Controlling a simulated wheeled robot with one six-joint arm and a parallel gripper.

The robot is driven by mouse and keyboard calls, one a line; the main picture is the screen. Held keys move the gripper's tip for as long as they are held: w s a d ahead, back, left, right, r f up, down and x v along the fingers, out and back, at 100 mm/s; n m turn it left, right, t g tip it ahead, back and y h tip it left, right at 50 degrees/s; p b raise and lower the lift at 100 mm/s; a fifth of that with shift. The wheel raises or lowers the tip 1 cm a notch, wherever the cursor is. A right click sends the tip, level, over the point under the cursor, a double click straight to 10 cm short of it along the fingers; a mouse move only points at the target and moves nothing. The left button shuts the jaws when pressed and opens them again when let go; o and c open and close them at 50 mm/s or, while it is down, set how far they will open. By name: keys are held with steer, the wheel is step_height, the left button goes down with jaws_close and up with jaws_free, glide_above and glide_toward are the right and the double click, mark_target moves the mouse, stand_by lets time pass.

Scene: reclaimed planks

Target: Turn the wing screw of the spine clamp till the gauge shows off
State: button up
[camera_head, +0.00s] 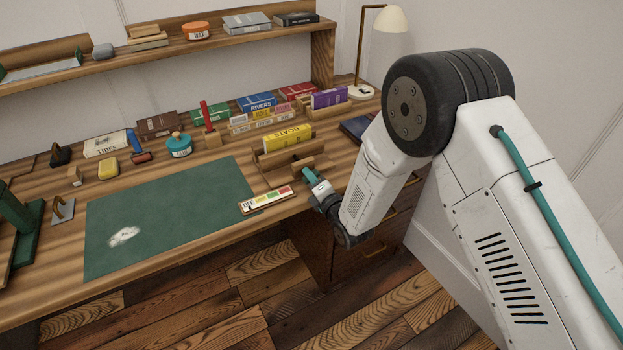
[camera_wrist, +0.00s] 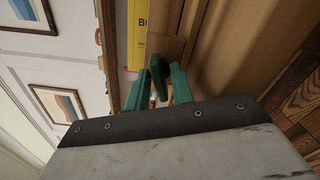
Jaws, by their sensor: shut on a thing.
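The spine clamp (camera_head: 272,181) is a wooden frame at the front edge of the desk, with a yellow book marked BOATS (camera_head: 287,138) upright in it. The book also shows in the wrist view (camera_wrist: 136,35). My gripper (camera_head: 309,174) is at the clamp's right end. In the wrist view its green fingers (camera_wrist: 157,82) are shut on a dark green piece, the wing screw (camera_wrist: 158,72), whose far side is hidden. The gauge (camera_head: 267,200) is a pale strip in front of the clamp, with OFF at its left end and yellow, green and red bands. Its pointer is too small to read.
A green mat (camera_head: 170,215) lies left of the clamp. Several books, a teal pot (camera_head: 179,146) and a red upright tool (camera_head: 207,115) stand behind. A lamp (camera_head: 385,22) stands at the back right. Drawers are below my gripper.

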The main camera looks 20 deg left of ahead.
steer(key=shift+f, duration=0.1)
stand_by(0.3)
steer(key=o, duration=0.7)
steer(key=shift+v, duration=3.95)
